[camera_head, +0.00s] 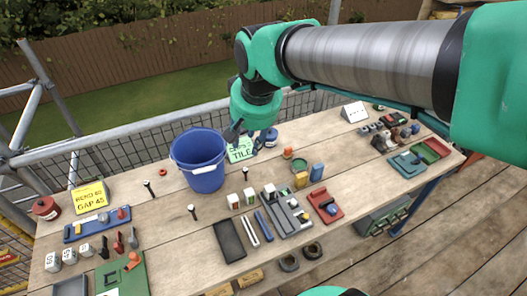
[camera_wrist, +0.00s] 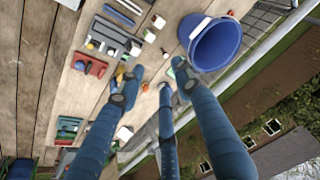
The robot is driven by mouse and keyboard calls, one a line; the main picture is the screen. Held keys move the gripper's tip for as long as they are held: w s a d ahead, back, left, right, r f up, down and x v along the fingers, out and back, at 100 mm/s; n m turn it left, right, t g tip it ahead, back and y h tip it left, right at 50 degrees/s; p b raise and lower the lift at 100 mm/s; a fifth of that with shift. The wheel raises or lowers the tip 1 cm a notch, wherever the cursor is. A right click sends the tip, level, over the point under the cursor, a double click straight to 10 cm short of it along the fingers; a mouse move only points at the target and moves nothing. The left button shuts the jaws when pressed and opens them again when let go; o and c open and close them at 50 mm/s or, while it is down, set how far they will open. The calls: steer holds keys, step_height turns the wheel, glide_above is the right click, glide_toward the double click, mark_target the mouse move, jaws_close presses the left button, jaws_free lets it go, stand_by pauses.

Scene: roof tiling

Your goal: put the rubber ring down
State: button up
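My gripper (camera_head: 251,140) hangs above the table, between the blue bucket and the small containers in the head view. In the wrist view its three dark blue fingers (camera_wrist: 156,84) are spread apart. I see no ring between them. A small orange-red ring (camera_head: 163,172) lies left of the bucket. I cannot tell which of these is the rubber ring of the task.
The blue bucket (camera_head: 199,162) stands close to my gripper; it also shows in the wrist view (camera_wrist: 216,44). A grey tray (camera_head: 285,211), a red tray (camera_head: 325,206) and several small blocks crowd the middle. The front-left wood is partly bare.

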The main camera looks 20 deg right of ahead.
steer(key=s+d+n+t, duration=0.1)
steer(key=s+n, duration=0.1)
steer(key=s, duration=1.3)
steer(key=shift+d+r+t, duration=0.15)
steer(key=shift+d+t, duration=0.15)
